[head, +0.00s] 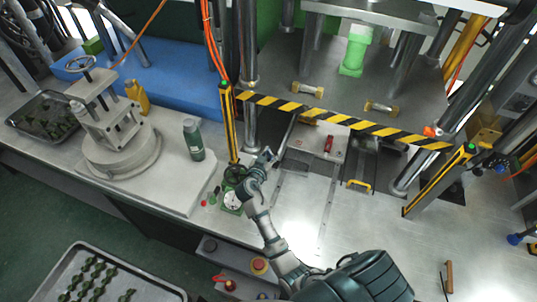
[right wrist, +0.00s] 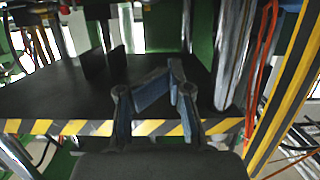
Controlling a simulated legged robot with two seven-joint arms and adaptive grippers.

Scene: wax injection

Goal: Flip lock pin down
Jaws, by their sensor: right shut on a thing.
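My right gripper (head: 266,156) is at the left end of the machine bed, beside the foot of the left yellow-and-black post (head: 231,125) and below the striped bar (head: 340,118). In the right wrist view, the fingers of my right gripper (right wrist: 170,70) are closed together. What they hold is too small or hidden to make out. I cannot clearly identify the lock pin. My left gripper is not in view.
A dark green bottle (head: 193,140) and a grey clamp fixture (head: 121,150) are further left. A yellow handle (head: 359,184) is on the bed. The metal plate (head: 300,215) right of my forearm is clear.

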